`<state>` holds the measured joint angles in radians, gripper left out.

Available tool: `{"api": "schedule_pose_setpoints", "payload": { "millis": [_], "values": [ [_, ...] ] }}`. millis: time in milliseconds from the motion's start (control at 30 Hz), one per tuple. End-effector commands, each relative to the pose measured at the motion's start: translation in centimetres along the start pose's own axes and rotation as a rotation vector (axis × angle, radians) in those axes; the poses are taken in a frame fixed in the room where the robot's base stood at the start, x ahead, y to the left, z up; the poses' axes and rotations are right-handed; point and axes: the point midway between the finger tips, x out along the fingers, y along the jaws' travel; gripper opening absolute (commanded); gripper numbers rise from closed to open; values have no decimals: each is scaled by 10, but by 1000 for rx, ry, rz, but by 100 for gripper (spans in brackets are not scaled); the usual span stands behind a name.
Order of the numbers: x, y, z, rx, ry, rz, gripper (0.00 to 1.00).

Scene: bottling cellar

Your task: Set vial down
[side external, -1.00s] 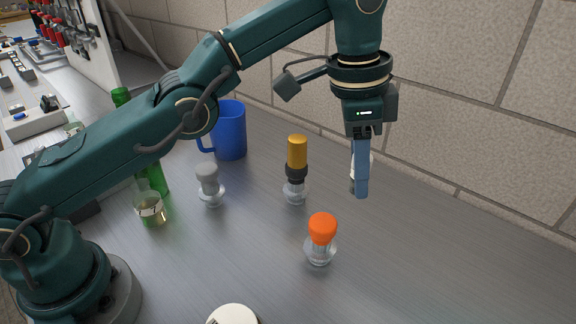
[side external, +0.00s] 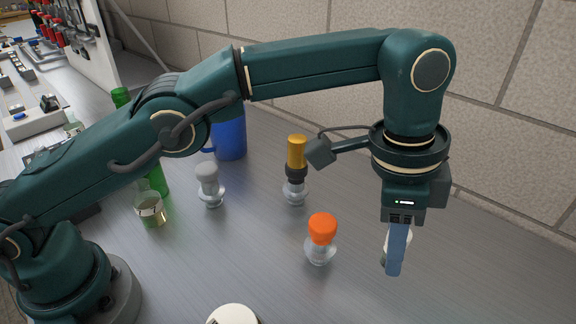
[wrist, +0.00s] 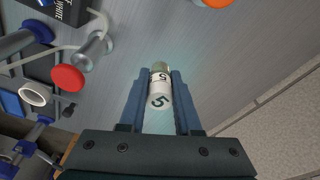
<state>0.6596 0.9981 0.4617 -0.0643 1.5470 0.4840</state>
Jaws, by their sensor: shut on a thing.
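The vial (wrist: 159,92) shows in the wrist view as a small cylinder with a white label marked with a dark 5. My gripper (wrist: 160,72) is shut on it, with one blue finger on each side. In the side view the near finger of my gripper (side external: 394,268) hides most of the vial, and only a pale edge of the vial (side external: 405,240) shows beside it. The fingers point down, to the right of the orange-topped stopper. I cannot tell whether the vial touches the bench.
On the grey bench (side external: 260,275) stand an orange-topped stopper (side external: 322,230), a gold-and-black one (side external: 297,155) and a grey one (side external: 208,178). A blue mug (side external: 231,138) and a glass beaker (side external: 150,210) stand farther left. A block wall (side external: 510,90) borders the bench behind.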

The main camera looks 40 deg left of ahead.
Motion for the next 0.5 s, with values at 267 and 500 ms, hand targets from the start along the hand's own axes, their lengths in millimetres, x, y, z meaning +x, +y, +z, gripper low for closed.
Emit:
{"api": "schedule_pose_setpoints", "payload": {
  "millis": [267, 500],
  "values": [
    [12, 13, -2, 32, -1, 5, 0],
    [41, 14, 3, 32, -4, 7, 0]
  ]
}}
